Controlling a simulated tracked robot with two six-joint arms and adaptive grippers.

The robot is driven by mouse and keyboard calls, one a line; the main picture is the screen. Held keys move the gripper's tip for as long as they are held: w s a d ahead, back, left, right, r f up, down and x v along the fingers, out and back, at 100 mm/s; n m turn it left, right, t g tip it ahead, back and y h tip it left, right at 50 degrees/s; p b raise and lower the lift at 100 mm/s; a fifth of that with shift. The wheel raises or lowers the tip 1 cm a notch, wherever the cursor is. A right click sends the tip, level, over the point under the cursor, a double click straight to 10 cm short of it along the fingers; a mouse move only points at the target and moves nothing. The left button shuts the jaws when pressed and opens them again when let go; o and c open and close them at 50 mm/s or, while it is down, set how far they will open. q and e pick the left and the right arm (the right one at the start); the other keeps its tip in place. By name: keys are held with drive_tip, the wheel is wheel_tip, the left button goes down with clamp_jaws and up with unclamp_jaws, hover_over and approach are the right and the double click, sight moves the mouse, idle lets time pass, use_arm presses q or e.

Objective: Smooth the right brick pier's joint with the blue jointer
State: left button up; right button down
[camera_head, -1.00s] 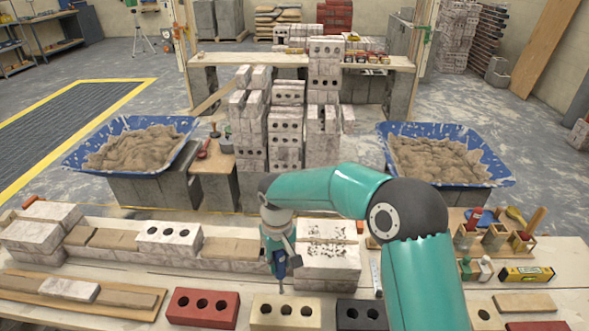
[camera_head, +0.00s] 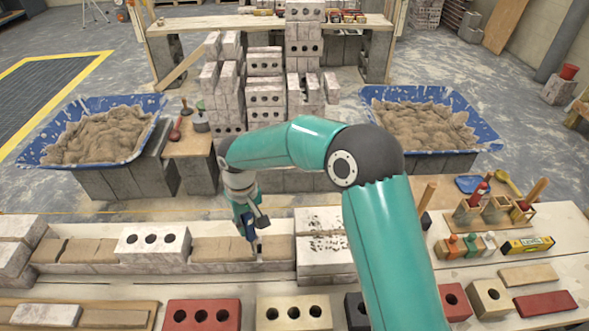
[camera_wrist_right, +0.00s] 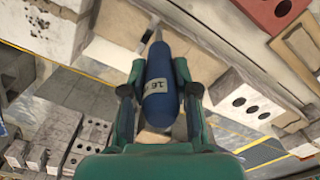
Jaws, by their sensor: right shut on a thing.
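The right brick pier (camera_head: 323,262) is a short stack of whitish bricks with a dark-speckled top, right of centre on the bench in the head view. My right gripper (camera_head: 246,217) is shut on the blue jointer (camera_head: 251,228), just left of the pier, with the tool pointing down. In the right wrist view the jointer's blue handle (camera_wrist_right: 160,88), with a pale label, sits between both fingers, its metal end pointing away. I cannot tell whether the tip touches the wall. The pier's right side is partly hidden by my arm. My left gripper is not in view.
A low wall with tan mortar beds and a three-holed white brick (camera_head: 152,245) runs left of the pier. Red (camera_head: 201,314) and cream (camera_head: 293,312) bricks line the front. Wooden holders and a yellow level (camera_head: 526,246) stand at right. Blue mortar tubs (camera_head: 38,152) (camera_head: 484,132) stand behind.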

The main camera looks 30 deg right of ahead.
drive_tip(key=shift+s+d, duration=0.1)
drive_tip(key=shift+d, duration=0.1)
drive_tip(key=shift+s+d+r, duration=0.15)
drive_tip(key=shift+d+r, duration=0.05)
drive_tip(key=shift+d, duration=0.2)
drive_tip(key=s+d+r+m+p, duration=0.3)
drive_tip(key=d+r+m+p, duration=0.2)
drive_tip(key=d+r+m, duration=0.85)
wheel_tip(320, 180, down, 9)
drive_tip(key=a+m+b, duration=0.2)
drive_tip(key=b, duration=0.4)
drive_tip(key=shift+w, duration=0.2)
drive_tip(key=shift+s+r, duration=0.1)
drive_tip(key=shift+s, duration=0.1)
